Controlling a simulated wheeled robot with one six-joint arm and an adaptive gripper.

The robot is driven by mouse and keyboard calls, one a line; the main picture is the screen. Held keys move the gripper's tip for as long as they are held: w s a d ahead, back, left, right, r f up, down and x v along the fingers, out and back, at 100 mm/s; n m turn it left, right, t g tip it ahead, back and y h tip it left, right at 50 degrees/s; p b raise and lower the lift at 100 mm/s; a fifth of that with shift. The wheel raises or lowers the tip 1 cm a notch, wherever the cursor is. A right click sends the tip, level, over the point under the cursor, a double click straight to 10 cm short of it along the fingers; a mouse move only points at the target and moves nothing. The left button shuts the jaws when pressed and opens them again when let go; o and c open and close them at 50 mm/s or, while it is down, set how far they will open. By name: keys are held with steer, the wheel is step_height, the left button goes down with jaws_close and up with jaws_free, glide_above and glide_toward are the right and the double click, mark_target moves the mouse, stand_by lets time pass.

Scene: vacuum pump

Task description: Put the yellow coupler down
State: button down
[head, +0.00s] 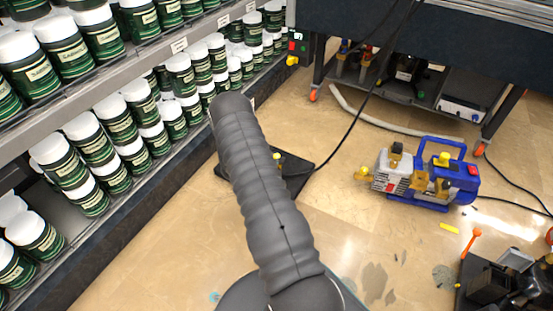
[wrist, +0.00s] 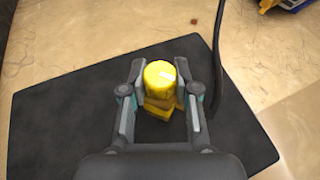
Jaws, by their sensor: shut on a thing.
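The yellow coupler (wrist: 160,74) is between the two fingers of my gripper (wrist: 160,78) in the wrist view. It has a round, shiny top and blockier yellow parts below. My gripper is shut on it, over the black mat (wrist: 70,120). I cannot tell whether the coupler touches the mat. In the head view my arm hides most of my gripper; a small yellow bit shows beside the arm over the black mat (head: 300,180).
A blue and grey vacuum pump (head: 420,182) with yellow fittings stands on the floor to the right. A black cable (head: 345,143) runs to the mat. Shelves of green jars (head: 100,135) line the left. A wheeled bench (head: 450,45) stands behind. Dark equipment (head: 500,280) sits lower right.

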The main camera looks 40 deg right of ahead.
steer(key=c, duration=0.9)
jaws_free()
steer(key=shift+f, duration=0.1)
steer(key=shift+o, duration=0.2)
